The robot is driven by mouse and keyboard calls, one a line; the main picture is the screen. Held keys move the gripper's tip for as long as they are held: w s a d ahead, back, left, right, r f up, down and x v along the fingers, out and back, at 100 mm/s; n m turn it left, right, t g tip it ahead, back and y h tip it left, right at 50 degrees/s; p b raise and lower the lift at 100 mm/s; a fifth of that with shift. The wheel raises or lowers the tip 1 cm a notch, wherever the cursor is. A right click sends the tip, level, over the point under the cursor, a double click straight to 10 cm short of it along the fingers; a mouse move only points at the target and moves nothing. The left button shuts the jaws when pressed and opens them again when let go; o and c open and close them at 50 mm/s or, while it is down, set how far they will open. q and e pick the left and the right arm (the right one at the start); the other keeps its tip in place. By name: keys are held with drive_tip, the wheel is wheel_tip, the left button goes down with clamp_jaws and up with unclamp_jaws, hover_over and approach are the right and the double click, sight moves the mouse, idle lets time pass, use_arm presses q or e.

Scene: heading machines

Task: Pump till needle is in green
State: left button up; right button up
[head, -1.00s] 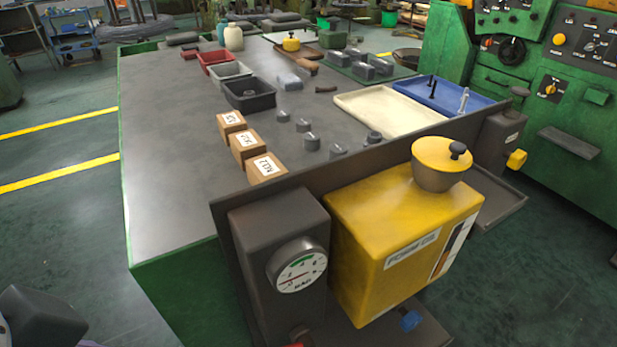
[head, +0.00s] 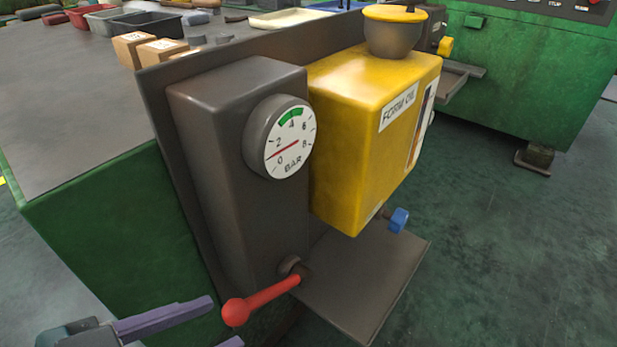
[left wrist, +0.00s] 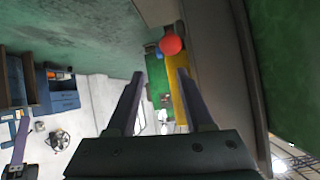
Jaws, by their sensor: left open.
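The round pressure gauge (head: 280,138) sits on the front of a dark grey pump housing (head: 215,130). Its red needle points low, between 0 and 2, and the green band lies around 4. A red pump lever (head: 268,295) with a ball end sticks out from the bottom of the housing toward the lower left. My left gripper (head: 227,321) is open at the lower left, its purple fingers close to the lever's ball. In the left wrist view the red ball (left wrist: 171,44) shows just beyond the fingertips (left wrist: 160,75), with nothing between the fingers.
A yellow form oil tank (head: 365,150) with a blue tap (head: 399,220) hangs beside the pump over a grey drip tray (head: 365,290). The green bench (head: 110,240) lies left of the housing. The floor at right is clear.

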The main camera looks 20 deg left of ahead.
use_arm(q)
drive_tip(key=t+b, duration=0.2)
drive_tip(key=b, duration=0.1)
approach(257, 296)
drive_tip(key=f, duration=0.2)
drive_tip(key=b+x, duration=0.1)
drive_tip(key=x, duration=0.2)
drive_tip(key=b+x, duration=0.1)
drive_tip(key=x, duration=0.5)
drive_tip(key=shift+w+d+r+b, duration=0.25)
drive_tip(key=shift+w+b, duration=0.15)
drive_tip(key=shift+w, duration=0.1)
use_arm(e)
wheel_tip(257, 296, down, 8)
drive_tip(key=shift+a+f, duration=0.15)
use_arm(q)
drive_tip(key=shift+a, duration=0.1)
clamp_jaws()
